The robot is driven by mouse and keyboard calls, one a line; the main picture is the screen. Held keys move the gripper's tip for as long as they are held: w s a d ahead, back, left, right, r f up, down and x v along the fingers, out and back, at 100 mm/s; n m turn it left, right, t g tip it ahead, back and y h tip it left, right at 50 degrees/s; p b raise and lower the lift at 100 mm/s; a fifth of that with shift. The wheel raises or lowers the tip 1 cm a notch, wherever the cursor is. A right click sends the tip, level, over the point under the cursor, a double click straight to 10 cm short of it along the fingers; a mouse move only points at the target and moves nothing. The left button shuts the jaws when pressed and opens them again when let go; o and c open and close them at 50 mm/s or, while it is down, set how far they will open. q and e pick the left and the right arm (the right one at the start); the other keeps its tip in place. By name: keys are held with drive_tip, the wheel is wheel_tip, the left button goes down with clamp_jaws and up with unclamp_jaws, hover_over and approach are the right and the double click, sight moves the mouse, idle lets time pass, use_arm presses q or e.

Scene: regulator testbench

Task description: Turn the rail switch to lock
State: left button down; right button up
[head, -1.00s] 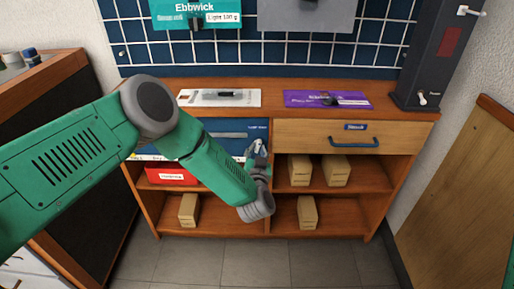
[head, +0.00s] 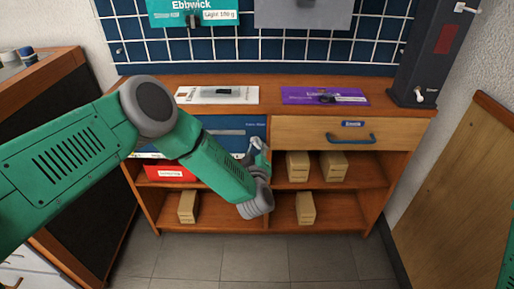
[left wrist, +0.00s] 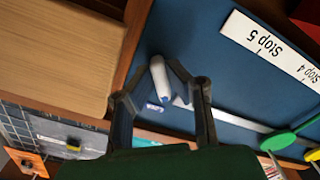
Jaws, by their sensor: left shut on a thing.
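The blue panel (head: 228,127) is set in the left bay of the wooden cabinet, below its top. In the left wrist view, a white rounded switch handle (left wrist: 160,80) stands out from this panel (left wrist: 215,85), beside a small label too small to read. My left gripper (left wrist: 165,70) has its two fingers around the handle and is shut on it. In the head view my left gripper (head: 257,148) is at the panel's right edge, and the handle is hidden there. My right gripper is out of view.
A pale rail (left wrist: 238,128) with a green knob (left wrist: 279,142) crosses the panel, near a "Stop 5" label (left wrist: 255,40). The wooden drawer (head: 295,134) is right of my left gripper. Cardboard boxes (head: 334,166) sit on the shelves below.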

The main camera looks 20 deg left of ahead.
use_arm(q)
drive_tip(key=shift+a+r+n, duration=0.1)
drive_tip(key=shift+r+n, duration=0.1)
drive_tip(key=shift+n, duration=0.7)
drive_tip(key=c, duration=1.6)
unclamp_jaws()
drive_tip(key=shift+s+a, duration=0.1)
drive_tip(key=shift+f, duration=0.1)
drive_tip(key=shift+s+d, duration=0.2)
drive_tip(key=shift+s, duration=0.25)
drive_tip(key=v, duration=1.1)
